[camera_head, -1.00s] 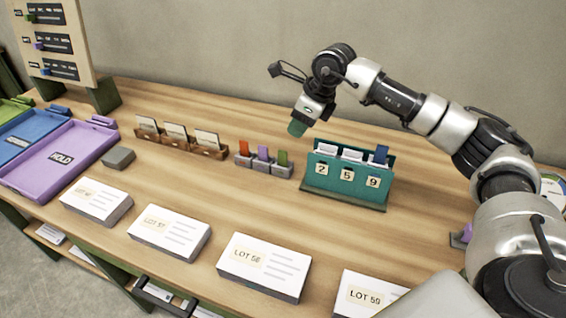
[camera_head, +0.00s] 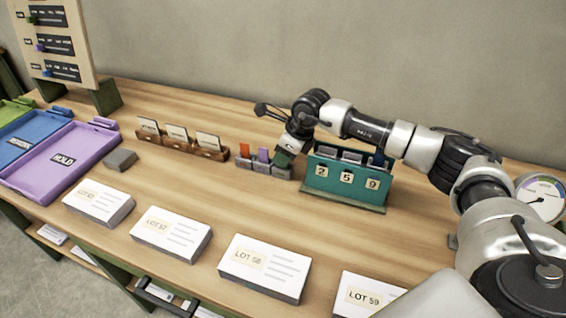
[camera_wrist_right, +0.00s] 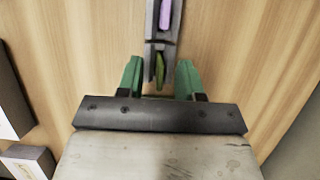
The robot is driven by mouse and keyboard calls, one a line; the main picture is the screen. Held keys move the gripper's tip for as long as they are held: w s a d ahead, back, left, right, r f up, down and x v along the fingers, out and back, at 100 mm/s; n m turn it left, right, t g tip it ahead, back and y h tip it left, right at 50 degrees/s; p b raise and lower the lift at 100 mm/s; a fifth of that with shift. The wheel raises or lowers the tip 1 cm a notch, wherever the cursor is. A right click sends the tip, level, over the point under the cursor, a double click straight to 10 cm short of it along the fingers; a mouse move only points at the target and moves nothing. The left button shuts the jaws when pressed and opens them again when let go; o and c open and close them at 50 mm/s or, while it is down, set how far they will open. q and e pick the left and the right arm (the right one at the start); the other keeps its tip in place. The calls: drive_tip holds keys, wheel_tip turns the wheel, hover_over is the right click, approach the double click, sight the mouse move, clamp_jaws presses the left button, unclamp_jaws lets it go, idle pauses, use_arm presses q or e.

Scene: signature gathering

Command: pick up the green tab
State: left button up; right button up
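The green tab (camera_wrist_right: 160,71) stands in the end slot of a grey holder (camera_wrist_right: 151,60) in the right wrist view. My right gripper (camera_wrist_right: 160,78) has its two green fingers apart, one on each side of the tab, with a gap to it on both sides. In the head view my right gripper (camera_head: 284,158) is low over the right end of the tab holder and hides the green tab. An orange tab (camera_head: 244,150) and a purple tab (camera_head: 263,155) stand in the other slots; the purple one also shows in the wrist view (camera_wrist_right: 165,14). My left gripper is out of view.
A teal box (camera_head: 343,195) with number tiles stands just right of my right gripper. Wooden card holders (camera_head: 178,142) are to the left. White lot stacks (camera_head: 263,266) line the front edge. Coloured trays (camera_head: 62,160) are at far left.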

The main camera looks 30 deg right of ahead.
clamp_jaws()
